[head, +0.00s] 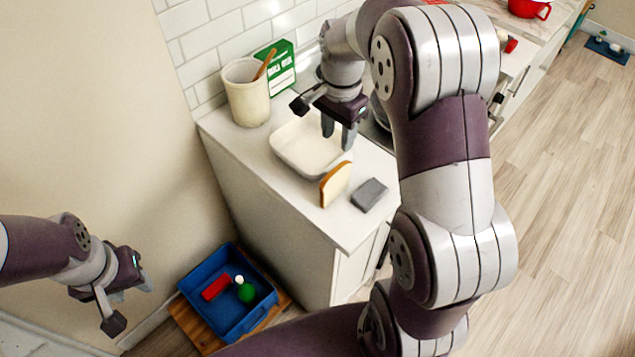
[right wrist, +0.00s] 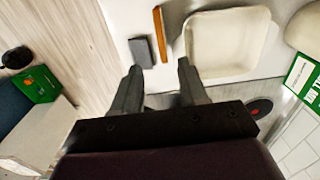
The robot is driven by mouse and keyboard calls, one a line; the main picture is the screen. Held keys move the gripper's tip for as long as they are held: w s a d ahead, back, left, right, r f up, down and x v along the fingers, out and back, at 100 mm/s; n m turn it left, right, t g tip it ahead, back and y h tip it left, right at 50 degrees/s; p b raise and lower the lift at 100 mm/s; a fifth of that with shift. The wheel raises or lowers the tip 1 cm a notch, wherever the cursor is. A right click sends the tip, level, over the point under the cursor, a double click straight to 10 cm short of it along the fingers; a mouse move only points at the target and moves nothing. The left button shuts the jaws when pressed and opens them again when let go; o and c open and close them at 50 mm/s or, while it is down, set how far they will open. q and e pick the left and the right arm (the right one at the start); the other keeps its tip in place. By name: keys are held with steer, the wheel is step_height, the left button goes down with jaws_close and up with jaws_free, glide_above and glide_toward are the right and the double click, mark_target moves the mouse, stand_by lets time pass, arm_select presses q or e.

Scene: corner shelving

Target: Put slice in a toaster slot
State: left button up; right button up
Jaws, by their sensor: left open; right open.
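The bread slice (head: 335,184), brown-crusted, stands on edge on the white counter near its front. In the right wrist view the slice (right wrist: 160,33) shows edge-on as a thin brown strip, ahead of the fingertips. My right gripper (head: 338,132) is open and empty, above the counter by the white tray, behind the slice in the head view. The right wrist view shows its two fingers (right wrist: 158,75) apart with nothing between them. My left gripper (head: 132,288) is open and empty, low at the left, far from the counter. I cannot make out a toaster in either view.
A grey block (head: 369,194) lies close beside the slice. A white tray (head: 283,157), a cream crock (head: 247,98) and a green box (head: 283,68) stand on the counter. My right arm hides part of the counter.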

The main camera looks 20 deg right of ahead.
mark_target(337, 169)
steer(key=f+b, duration=0.1)
steer(key=f, duration=0.2)
steer(key=shift+d+b, duration=0.2)
steer(key=shift+b, duration=0.2)
step_height(337, 169, down, 4)
steer(key=shift+a+r+p, duration=0.15)
steer(key=shift+p, duration=0.35)
step_height(337, 169, down, 5)
steer(key=shift+f+p, duration=0.1)
steer(key=shift+p, duration=0.75)
steer(key=shift+w+f, duration=0.15)
steer(key=shift+f, duration=0.2)
arm_select(q)
steer(key=shift+d, duration=0.1)
arm_select(e)
jaws_close()
